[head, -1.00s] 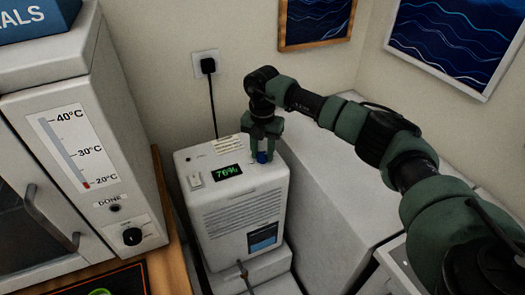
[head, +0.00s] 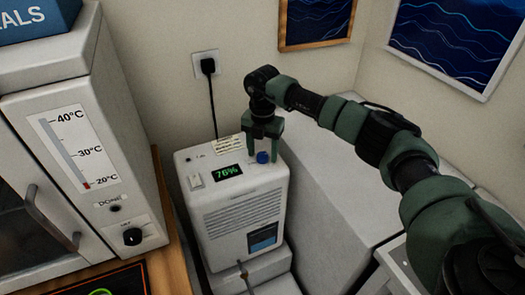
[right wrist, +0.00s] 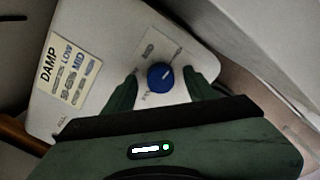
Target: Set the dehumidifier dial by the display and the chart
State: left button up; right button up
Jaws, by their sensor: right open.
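The white dehumidifier (head: 240,225) stands by the wall; its green display (head: 227,172) reads 76%. Its blue dial (head: 263,157) is on the top, right of the display. In the right wrist view the dial (right wrist: 160,77) has a pale mark pointing to the upper right; the labels around it are too blurred to read. The chart (right wrist: 68,74), headed DAMP with LOW and MID lines, lies left of the dial; its finer print is unclear. My right gripper (head: 264,158) is open, its fingers on either side of the dial with gaps. My left gripper is out of view.
A white cabinet with a temperature scale (head: 72,150), a DONE lamp and a black knob (head: 132,236) stands at left. A black plug (head: 208,66) and cord are on the wall behind. A pale block (head: 335,185) stands close at right.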

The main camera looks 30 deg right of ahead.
aim_at(263, 155)
notch_tip(263, 155, up, 8)
jog(key=shift+f+b, duration=0.1)
jog(key=shift+b, duration=0.7)
jog(key=shift+s+f, duration=0.1)
